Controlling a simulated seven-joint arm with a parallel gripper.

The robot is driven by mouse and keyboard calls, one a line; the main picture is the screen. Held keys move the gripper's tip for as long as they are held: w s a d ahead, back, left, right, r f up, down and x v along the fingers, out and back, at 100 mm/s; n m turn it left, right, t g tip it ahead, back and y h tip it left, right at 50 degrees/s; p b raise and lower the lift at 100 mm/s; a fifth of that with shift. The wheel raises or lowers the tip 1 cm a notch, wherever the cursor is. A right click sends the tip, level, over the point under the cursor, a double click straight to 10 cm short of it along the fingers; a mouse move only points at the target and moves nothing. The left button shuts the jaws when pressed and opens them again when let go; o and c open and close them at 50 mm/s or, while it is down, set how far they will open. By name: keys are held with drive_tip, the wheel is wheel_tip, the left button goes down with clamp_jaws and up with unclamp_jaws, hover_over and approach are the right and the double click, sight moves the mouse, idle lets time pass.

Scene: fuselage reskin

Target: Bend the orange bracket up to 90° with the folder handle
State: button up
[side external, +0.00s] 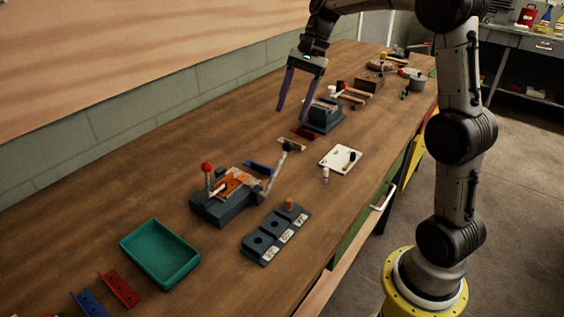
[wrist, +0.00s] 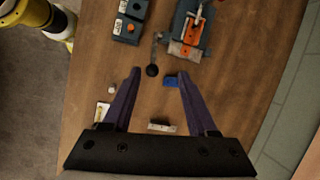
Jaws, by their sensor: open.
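The orange bracket (side external: 239,179) lies in the dark grey folder (side external: 225,208) on the bench; it also shows in the wrist view (wrist: 194,32) and looks flat. A grey folder handle (side external: 272,178) with a dark knob (side external: 288,146) rises from the folder's right side, tilted. A red-knobbed lever (side external: 207,169) stands at the folder's left. My gripper (side external: 293,113) is open and empty, high above the bench beyond the folder. In the wrist view the dark knob (wrist: 152,71) appears between my fingertips (wrist: 160,71), well below them and apart.
A green tray (side external: 160,253), a slotted dark block (side external: 275,234) with an orange peg, and red and blue brackets lie nearer the camera. A blue piece (side external: 258,167) lies behind the folder. A white board (side external: 341,158) and a second dark fixture (side external: 323,116) are farther along.

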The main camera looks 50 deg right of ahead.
sight(285, 152)
drive_tip(key=shift+m, duration=0.3)
drive_tip(key=d+x, duration=0.1)
drive_tip(key=x, duration=0.9)
drive_tip(key=d+f+x, duration=0.1)
drive_tip(key=x, duration=0.4)
drive_tip(key=shift+s+d+f, duration=0.25)
drive_tip(key=shift+f, duration=0.05)
clamp_jaws()
drive_tip(key=shift+r, duration=0.1)
idle(0.5)
